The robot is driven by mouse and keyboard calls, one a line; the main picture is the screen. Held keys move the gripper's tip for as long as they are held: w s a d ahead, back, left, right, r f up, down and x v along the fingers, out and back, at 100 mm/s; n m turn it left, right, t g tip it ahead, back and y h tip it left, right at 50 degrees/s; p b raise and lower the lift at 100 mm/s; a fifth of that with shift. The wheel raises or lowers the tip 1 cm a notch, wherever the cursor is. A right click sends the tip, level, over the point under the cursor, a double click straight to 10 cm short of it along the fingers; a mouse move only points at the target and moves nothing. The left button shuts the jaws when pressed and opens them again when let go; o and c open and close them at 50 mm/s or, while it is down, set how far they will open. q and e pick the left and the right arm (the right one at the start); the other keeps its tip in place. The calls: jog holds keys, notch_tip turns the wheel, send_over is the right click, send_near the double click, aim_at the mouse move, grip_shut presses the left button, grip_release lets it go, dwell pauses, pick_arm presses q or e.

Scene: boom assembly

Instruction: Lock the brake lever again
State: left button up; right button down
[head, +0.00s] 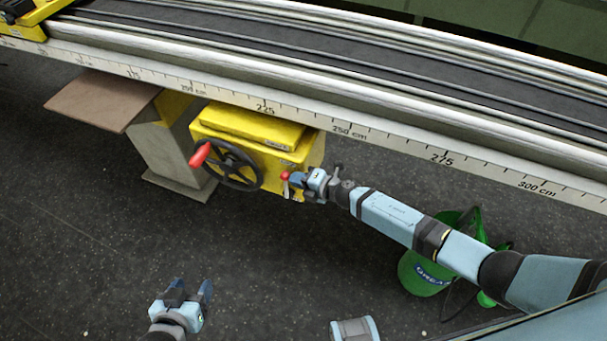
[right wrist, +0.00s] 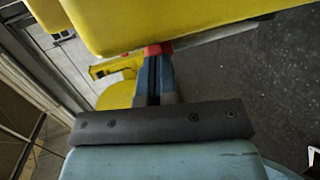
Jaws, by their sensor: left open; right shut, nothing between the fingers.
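The brake lever (head: 285,178) has a red knob and sits at the lower right of the front of the yellow gearbox (head: 286,154). My right gripper (head: 296,180) is shut and empty, close beside the knob on its right. In the right wrist view the closed fingers (right wrist: 153,78) point at a red part (right wrist: 156,48) under the yellow housing (right wrist: 150,18), at or almost touching it. Most of the lever is hidden there, and its exact angle is hard to tell. My left gripper (head: 190,293) is open and empty, low over the floor.
A black handwheel (head: 234,166) with a red handle (head: 200,154) is on the gearbox front, left of the lever. A long rail with a centimetre scale (head: 350,131) runs above. A green bucket (head: 424,274) stands on the floor under my right arm. The floor before the gearbox is clear.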

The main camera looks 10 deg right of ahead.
pick_arm(q)
jog(key=shift+r, duration=0.25)
pick_arm(e)
jog(key=shift+w+a+r, duration=0.2)
jog(key=shift+w+a, duration=0.1)
jog(key=shift+a, duration=0.1)
jog(key=shift+a+r, duration=0.1)
pick_arm(q)
jog(key=shift+s+p, duration=0.1)
jog(key=shift+p, duration=0.25)
